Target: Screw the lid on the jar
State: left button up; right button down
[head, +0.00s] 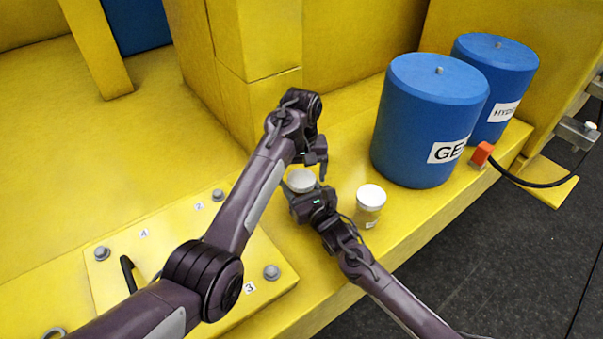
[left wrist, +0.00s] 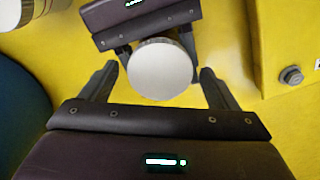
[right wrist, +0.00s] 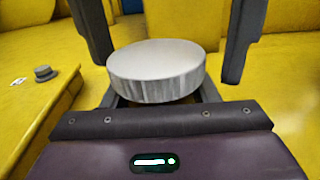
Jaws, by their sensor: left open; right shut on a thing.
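A round white lid (head: 300,181) sits on top of what my right gripper (head: 300,194) holds. The lid shows in the left wrist view (left wrist: 160,70) and, with its ridged side, in the right wrist view (right wrist: 157,72). My right gripper is shut beneath the lid on the jar, whose body is hidden; I cannot tell how firmly the lid is seated. My left gripper (head: 309,172) is open above it, fingers pointing down. In the left wrist view its fingers (left wrist: 160,80) stand apart on both sides of the lid, with gaps, not touching it.
A second jar with a white lid (head: 370,197) stands on the yellow ledge (head: 420,215), just right of my right gripper. Two blue drums (head: 428,120) (head: 495,75) stand farther right. A bolted yellow plate (head: 110,275) lies at left. Yellow walls (head: 350,45) rise behind.

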pick_arm(q)
jog(key=shift+r, duration=2.25)
jog(key=o, duration=0.4)
pick_arm(e)
jog(key=shift+c, duration=2.3)
grip_release()
pick_arm(q)
jog(key=shift+f, duration=0.1)
pick_arm(e)
jog(key=shift+s, duration=0.1)
pick_arm(q)
jog(key=shift+f, duration=0.15)
pick_arm(e)
jog(key=shift+s+d+f, duration=0.1)
jog(key=shift+s+d, duration=0.15)
jog(key=shift+s, duration=0.05)
pick_arm(q)
jog(key=shift+f+b, duration=0.7)
jog(key=shift+b, duration=0.25)
pick_arm(e)
jog(key=v, duration=0.6)
pick_arm(q)
jog(key=shift+f, duration=0.1)
pick_arm(e)
jog(key=shift+s+d, duration=0.2)
jog(key=shift+s, duration=0.2)
